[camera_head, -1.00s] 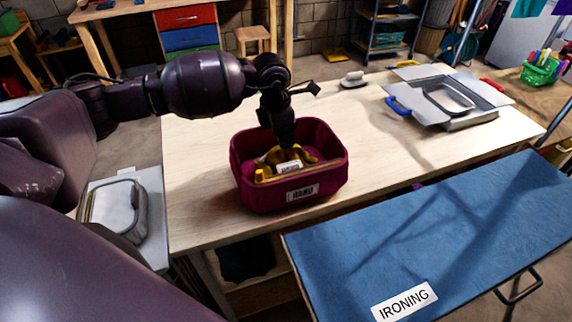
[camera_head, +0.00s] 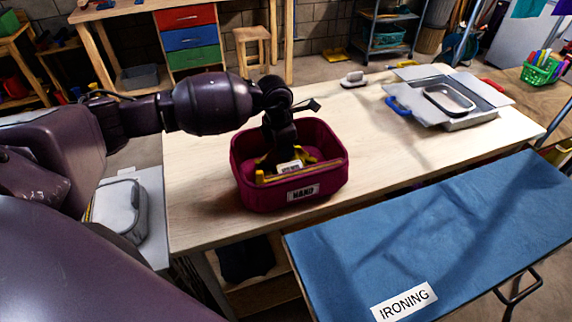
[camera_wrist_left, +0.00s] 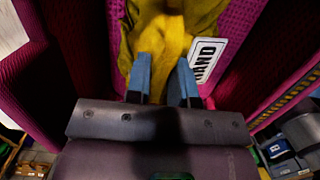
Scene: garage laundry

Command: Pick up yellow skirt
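The yellow skirt (camera_head: 309,167) lies crumpled inside a magenta basket (camera_head: 325,188) that stands on the wooden table. In the left wrist view the yellow skirt (camera_wrist_left: 165,38) fills the middle, straight ahead of the fingertips. My left gripper (camera_head: 284,160) points down into the basket and partly hides the skirt. In the left wrist view the two blue fingers of my left gripper (camera_wrist_left: 162,72) stand apart, with yellow cloth showing between them. I cannot tell how deep the fingers are in the cloth. My right gripper is out of view.
The basket walls surround my left gripper closely. A grey open box (camera_head: 470,118) and an iron-like item (camera_head: 353,79) stand farther back on the table (camera_head: 390,145). A blue ironing board (camera_head: 450,225) is at the front right. The table right of the basket is clear.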

